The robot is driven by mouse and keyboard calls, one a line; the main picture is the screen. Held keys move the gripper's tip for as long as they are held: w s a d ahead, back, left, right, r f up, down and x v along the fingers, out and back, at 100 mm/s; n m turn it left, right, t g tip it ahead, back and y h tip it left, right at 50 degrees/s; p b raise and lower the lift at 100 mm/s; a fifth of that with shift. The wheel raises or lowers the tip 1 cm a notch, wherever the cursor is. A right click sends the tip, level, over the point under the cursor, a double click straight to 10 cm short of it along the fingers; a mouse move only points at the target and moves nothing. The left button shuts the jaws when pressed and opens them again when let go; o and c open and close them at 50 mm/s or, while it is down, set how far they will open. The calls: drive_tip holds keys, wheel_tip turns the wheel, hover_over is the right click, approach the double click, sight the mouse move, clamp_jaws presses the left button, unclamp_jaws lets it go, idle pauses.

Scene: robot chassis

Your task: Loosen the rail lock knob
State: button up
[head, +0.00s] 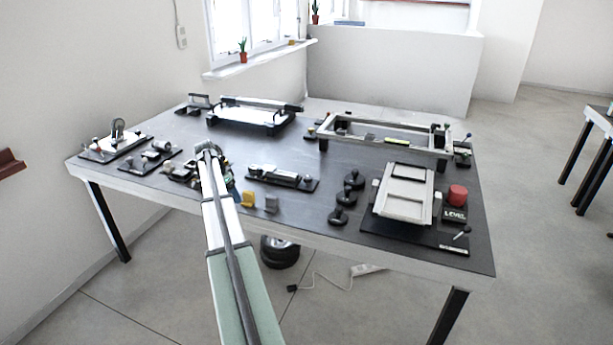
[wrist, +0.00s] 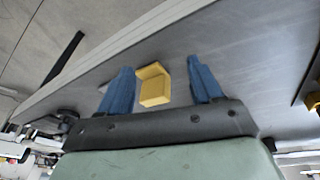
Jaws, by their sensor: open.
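A short rail fixture (head: 282,177) with a light block on it lies on a dark base near the middle of the table. Small dark knob-like parts show at its right end, but I cannot tell for sure which one is the rail lock knob. My gripper (wrist: 160,65) is open, with its two blue fingers apart and nothing gripped. In the wrist view a yellow block (wrist: 154,86) shows between the fingers, on the table beyond them. In the head view my gripper (head: 229,182) is partly hidden by my arm, left of the rail fixture.
The yellow block (head: 248,199) and a grey block (head: 271,203) stand near the front edge. Several black round knobs (head: 345,198), a tilted grey frame (head: 403,193) and a red cylinder (head: 458,195) are at right. A large frame (head: 385,137) stands behind. The table's centre is mostly clear.

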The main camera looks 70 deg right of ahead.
drive_tip(key=s+d+r+m, duration=0.2)
drive_tip(key=s+d+r, duration=0.15)
drive_tip(key=d, duration=0.25)
drive_tip(key=s+d+r+m, duration=0.2)
drive_tip(key=s+d+r, duration=0.15)
drive_tip(key=d, duration=0.35)
drive_tip(key=m+g, duration=0.2)
drive_tip(key=m, duration=0.2)
approach(308, 177)
drive_tip(key=shift+t, duration=0.3)
drive_tip(key=x, duration=0.8)
drive_tip(key=shift+s+f, duration=0.2)
drive_tip(key=shift+s, duration=0.1)
drive_tip(key=c, duration=1.1)
